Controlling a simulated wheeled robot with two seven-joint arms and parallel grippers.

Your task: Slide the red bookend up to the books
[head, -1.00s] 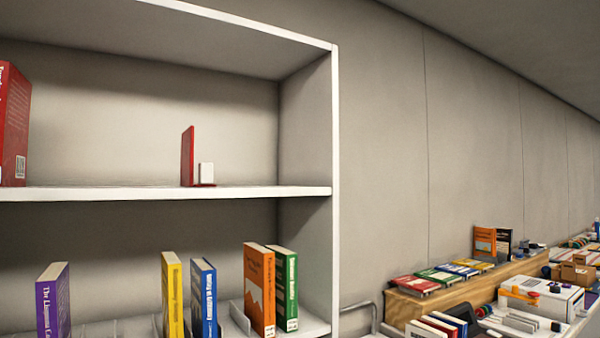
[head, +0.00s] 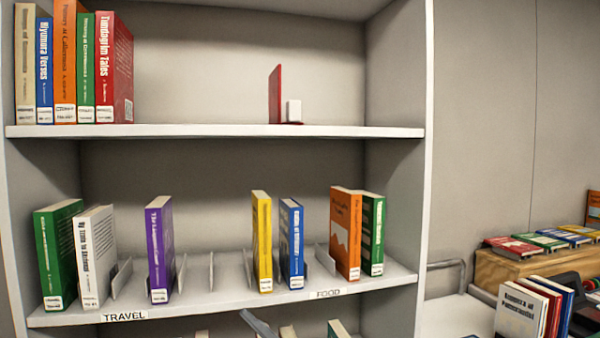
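The red bookend (head: 275,95) stands upright on the upper shelf (head: 200,131), right of the middle. A small white block (head: 294,111) sits against its right side, at its foot. The books form an upright row at the left end of the same shelf: a beige book (head: 26,65), a blue book (head: 45,65), an orange book (head: 65,60), a green book (head: 87,65) and a red book (head: 117,70), which is the rightmost. A wide empty stretch of shelf lies between the red book and the bookend.
The lower shelf (head: 225,298) holds several spaced books and thin dividers, with TRAVEL and FOOD labels on its edge. The bookcase's right side wall (head: 428,200) rises beyond the bookend. More books (head: 535,310) stand at the lower right.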

